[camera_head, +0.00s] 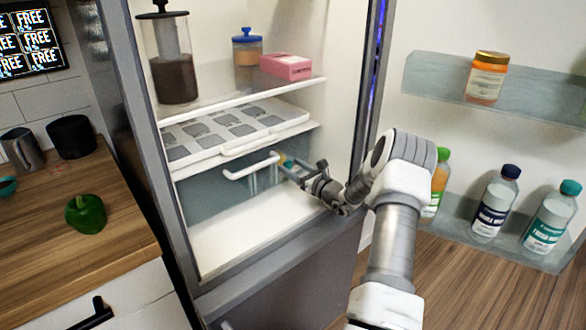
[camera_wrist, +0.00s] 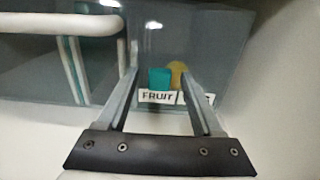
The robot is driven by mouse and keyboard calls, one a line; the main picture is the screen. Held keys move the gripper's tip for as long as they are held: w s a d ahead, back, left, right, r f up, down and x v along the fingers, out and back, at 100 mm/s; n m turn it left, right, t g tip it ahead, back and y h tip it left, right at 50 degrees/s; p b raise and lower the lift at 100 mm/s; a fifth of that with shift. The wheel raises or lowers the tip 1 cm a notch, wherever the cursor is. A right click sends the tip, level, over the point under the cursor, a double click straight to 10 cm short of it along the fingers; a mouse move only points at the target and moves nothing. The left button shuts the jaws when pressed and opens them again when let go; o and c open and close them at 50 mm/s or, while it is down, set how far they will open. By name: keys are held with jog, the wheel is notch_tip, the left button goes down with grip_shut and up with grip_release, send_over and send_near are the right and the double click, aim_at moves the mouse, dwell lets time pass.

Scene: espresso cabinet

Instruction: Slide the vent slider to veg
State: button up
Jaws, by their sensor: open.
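In the wrist view a small teal block, which looks like the vent slider (camera_wrist: 160,79), sits above the white FRUIT label (camera_wrist: 158,97). A second label (camera_wrist: 210,98) to its right is mostly hidden by my right finger; its word is unreadable. A yellow rounded shape (camera_wrist: 178,68) shows just right of the slider. My gripper (camera_wrist: 160,76) is open, its fingers on either side of the slider; contact cannot be told. In the head view my gripper (camera_head: 285,168) is inside the fridge at the drawer front, and the slider is small and partly covered there.
The translucent drawer (camera_head: 212,196) has a white handle (camera_head: 250,165) left of my gripper. A white tray (camera_head: 215,132) is on the shelf above. The fridge floor (camera_head: 250,225) below is clear. Door shelves with bottles (camera_head: 495,205) stand to the right.

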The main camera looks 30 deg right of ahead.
grip_shut()
jog(key=shift+d, duration=0.1)
dwell(1.2)
